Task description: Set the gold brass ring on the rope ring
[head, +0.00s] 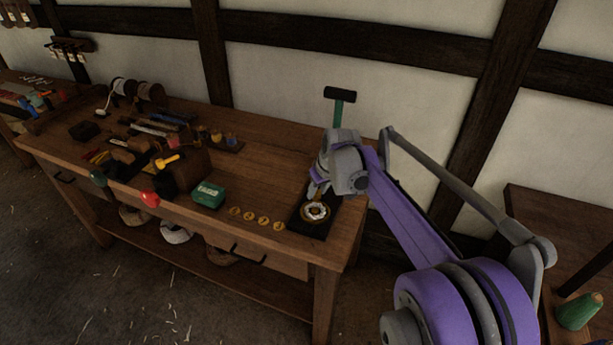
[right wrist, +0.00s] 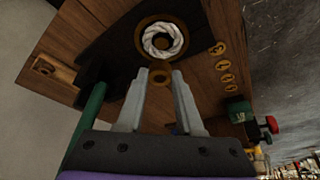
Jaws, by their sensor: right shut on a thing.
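The rope ring (head: 316,211) is a white twisted loop lying in a round gold-coloured holder on a dark board (head: 304,229) at the bench's right end. It also shows in the right wrist view (right wrist: 163,40). My right gripper (head: 317,188) is just behind and above the rope ring. The gap in height is hard to tell. My left gripper is not in view.
Several gold discs (head: 249,215) lie in a row along the bench's front edge, left of the board. A green box (head: 208,194) stands beyond them. A green post with a black crossbar (head: 339,95) rises behind my right gripper. Tools crowd the bench's left half.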

